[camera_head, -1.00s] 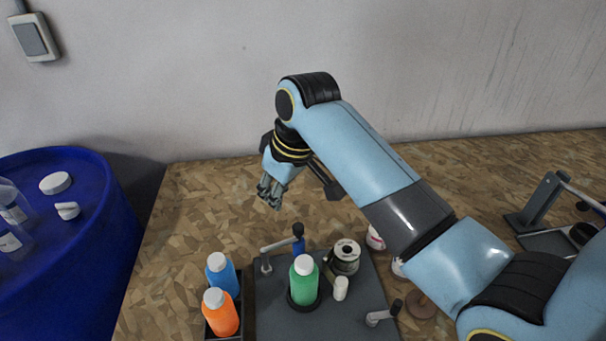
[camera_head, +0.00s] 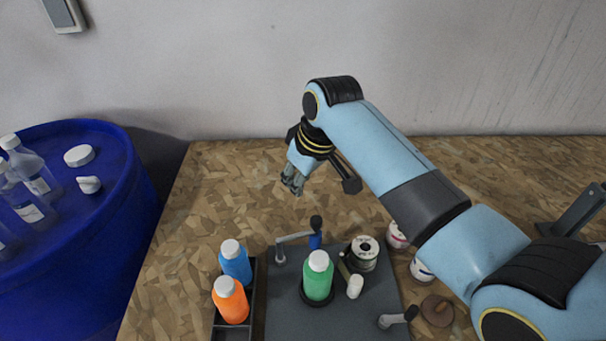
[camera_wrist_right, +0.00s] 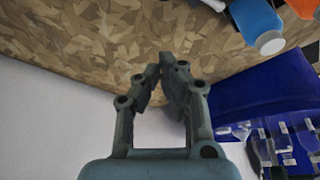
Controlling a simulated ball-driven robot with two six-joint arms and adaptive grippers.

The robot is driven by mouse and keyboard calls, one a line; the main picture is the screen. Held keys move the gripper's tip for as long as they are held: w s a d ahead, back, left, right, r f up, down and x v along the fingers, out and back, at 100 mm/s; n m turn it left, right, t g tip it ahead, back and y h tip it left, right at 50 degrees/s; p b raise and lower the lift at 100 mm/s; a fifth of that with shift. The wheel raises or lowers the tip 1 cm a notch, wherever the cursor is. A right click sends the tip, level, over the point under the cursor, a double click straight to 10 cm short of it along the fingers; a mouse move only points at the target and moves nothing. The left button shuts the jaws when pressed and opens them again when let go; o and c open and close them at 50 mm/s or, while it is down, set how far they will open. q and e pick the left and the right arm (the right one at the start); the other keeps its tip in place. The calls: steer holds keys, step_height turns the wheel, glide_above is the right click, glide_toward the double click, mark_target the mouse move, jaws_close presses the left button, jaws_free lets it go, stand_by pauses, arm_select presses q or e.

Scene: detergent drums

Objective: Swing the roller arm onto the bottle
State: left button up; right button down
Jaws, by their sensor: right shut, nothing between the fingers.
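A green bottle (camera_head: 318,278) with a white cap stands upright in a dark ring on the grey base plate (camera_head: 290,322). Behind it a light grey arm (camera_head: 295,237) runs from a post to a blue part (camera_head: 315,241) with a black knob. To the right of the bottle a white roller (camera_head: 355,287) stands on a short arm; I cannot tell which is the roller arm. Neither visibly touches the bottle. My right gripper (camera_head: 292,188) is shut and empty, above the board behind the fixture, apart from everything. It also shows in the wrist view (camera_wrist_right: 162,66). My left gripper is not in view.
A label reel (camera_head: 364,250) stands behind the white roller. A black-handled lever (camera_head: 398,317) is at the plate's right. Blue (camera_head: 235,265) and orange (camera_head: 230,303) bottles stand in a tray at left. A blue drum (camera_head: 110,195) stands farther left. The board behind the fixture is clear.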

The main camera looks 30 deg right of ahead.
steer(key=f, duration=0.1)
steer(key=s+f+p, duration=0.1)
steer(key=f, duration=0.1)
steer(key=s+f+p, duration=0.1)
steer(key=f, duration=0.1)
steer(key=shift+s+d, duration=0.1)
steer(key=shift+d, duration=0.25)
